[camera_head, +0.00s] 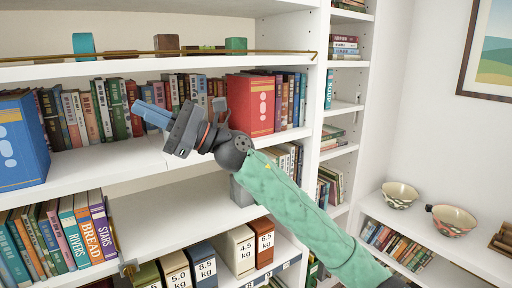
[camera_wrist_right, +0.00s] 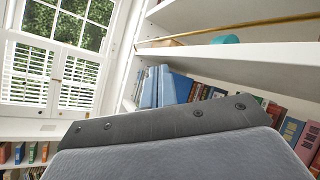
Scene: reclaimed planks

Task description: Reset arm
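My right arm (camera_head: 300,210), in a green sleeve, reaches in from the lower right in the head view. Its right gripper (camera_head: 152,115) points left, in front of the shelf between the blue and red volumes. A blue-grey piece shows at its tip; I cannot tell whether it is a finger or something held. In the right wrist view a dark grey plate with bolts and a grey surface (camera_wrist_right: 180,155) fill the lower part, and no fingertips can be made out. My left gripper is in neither view.
A white bookcase (camera_head: 140,162) holds rows of books, a large blue volume (camera_head: 22,140) and a red volume (camera_head: 251,104). A brass rail (camera_head: 200,53) crosses the upper shelf. Weight-labelled boxes (camera_head: 238,250) stand low. Bowls (camera_head: 399,195) sit at right. A window (camera_wrist_right: 62,60) shows in the wrist view.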

